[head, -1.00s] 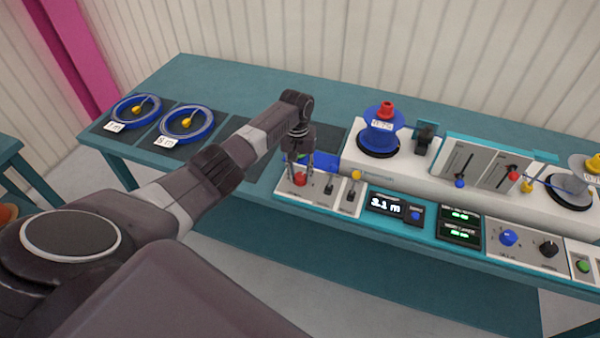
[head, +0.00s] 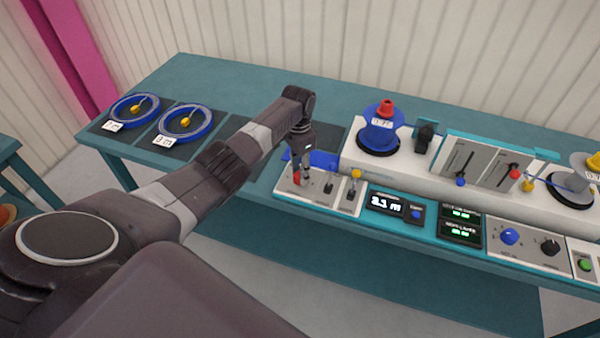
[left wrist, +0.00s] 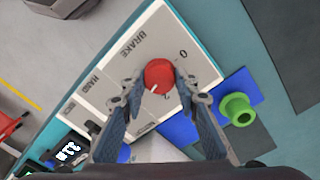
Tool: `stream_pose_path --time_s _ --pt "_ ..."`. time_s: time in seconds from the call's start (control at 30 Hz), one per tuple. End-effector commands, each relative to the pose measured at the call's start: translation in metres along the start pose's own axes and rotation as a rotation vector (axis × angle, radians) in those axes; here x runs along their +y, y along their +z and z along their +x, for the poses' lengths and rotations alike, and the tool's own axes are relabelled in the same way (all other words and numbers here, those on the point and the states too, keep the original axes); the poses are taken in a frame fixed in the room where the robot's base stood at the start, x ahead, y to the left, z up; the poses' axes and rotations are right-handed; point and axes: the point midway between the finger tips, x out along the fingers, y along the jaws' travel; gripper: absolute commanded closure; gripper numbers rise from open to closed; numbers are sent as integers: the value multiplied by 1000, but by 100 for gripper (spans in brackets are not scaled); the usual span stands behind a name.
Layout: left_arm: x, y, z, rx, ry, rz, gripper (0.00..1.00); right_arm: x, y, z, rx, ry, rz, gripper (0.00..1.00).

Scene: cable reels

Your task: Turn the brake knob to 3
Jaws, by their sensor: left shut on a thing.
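The red brake knob (left wrist: 159,76) sits on the white panel marked BRAKE (left wrist: 115,62) in the left wrist view. Its white pointer mark faces the lower left of that view. A 0 shows above right of the knob, and another digit, partly hidden, lies just below it. My left gripper (left wrist: 160,88) is shut on the knob, with one finger on each side. In the head view the knob (head: 296,178) is partly hidden by my left gripper (head: 301,172), which points down at the panel's left end. My right gripper is not in view.
A display (head: 385,203) reads about 3.1 m. A blue reel (head: 381,135) stands behind. A green spool-like part (left wrist: 237,108) lies near the panel. Two blue rings lie at far left.

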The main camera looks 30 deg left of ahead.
Motion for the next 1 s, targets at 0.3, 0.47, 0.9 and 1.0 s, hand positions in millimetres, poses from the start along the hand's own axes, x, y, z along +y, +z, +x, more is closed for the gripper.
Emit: stream_pose_path --time_s 0.3,0.47,0.9,1.0 --pt "0 0 0 -6 -1 168 95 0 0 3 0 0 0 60" --pt "0 0 0 -7 -1 207 95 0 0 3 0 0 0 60" --pt "0 -1 -1 -8 -2 227 95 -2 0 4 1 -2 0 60" --pt "0 -1 -1 -8 -2 226 69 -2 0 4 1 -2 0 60"
